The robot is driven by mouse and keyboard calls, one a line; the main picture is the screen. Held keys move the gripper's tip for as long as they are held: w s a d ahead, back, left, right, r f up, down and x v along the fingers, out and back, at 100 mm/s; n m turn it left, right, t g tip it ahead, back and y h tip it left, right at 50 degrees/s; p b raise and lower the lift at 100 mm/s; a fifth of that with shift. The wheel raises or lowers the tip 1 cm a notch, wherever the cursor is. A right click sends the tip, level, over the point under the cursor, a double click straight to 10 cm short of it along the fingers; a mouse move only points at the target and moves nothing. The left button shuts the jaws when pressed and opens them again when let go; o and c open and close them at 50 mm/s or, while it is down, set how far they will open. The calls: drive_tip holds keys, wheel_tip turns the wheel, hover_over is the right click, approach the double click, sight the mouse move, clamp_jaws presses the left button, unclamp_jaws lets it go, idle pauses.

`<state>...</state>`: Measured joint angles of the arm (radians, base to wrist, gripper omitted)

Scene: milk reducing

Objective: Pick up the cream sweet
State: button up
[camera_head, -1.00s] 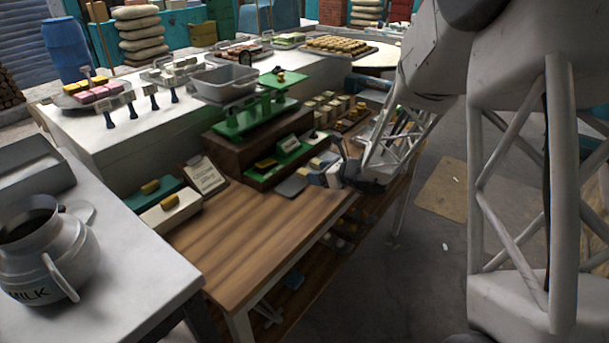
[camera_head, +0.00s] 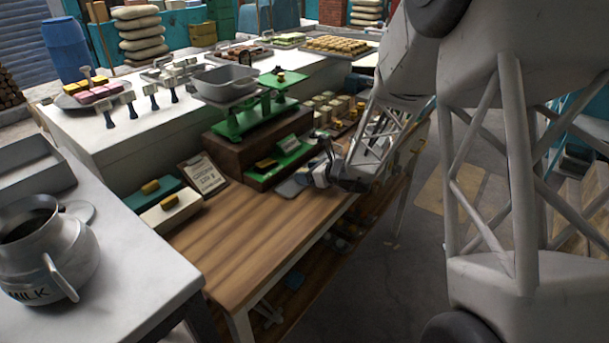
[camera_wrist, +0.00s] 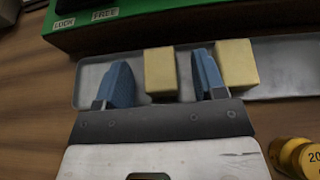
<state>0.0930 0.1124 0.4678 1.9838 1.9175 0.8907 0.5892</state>
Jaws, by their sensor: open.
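Two cream sweets, pale yellow blocks, are on a narrow grey metal tray (camera_wrist: 288,78) in the wrist view. One cream sweet (camera_wrist: 160,72) stands in the gap between the two blue fingers of my gripper (camera_wrist: 162,64), with visible space on both sides. The other cream sweet (camera_wrist: 238,63) is just outside the right finger, very close to it; I cannot tell if they touch. My gripper is open and holds nothing.
Brass weights (camera_wrist: 297,156) stand right of my gripper. A green scale (camera_head: 250,112) stands behind. The wooden tabletop (camera_head: 240,235) is clear in front.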

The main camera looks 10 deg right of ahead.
drive_tip(key=shift+c, duration=0.3)
drive_tip(key=c, duration=0.9)
drive_tip(key=shift+c, duration=0.2)
drive_tip(key=shift+r, duration=0.1)
drive_tip(key=shift+r, duration=0.75)
wheel_tip(320, 180, up, 2)
drive_tip(key=shift+r, duration=0.15)
drive_tip(key=s, duration=0.5)
drive_tip(key=s+d, duration=0.1)
drive_tip(key=s, duration=0.4)
drive_tip(key=s+r, duration=0.1)
drive_tip(key=s, duration=0.5)
drive_tip(key=shift+d, duration=0.15)
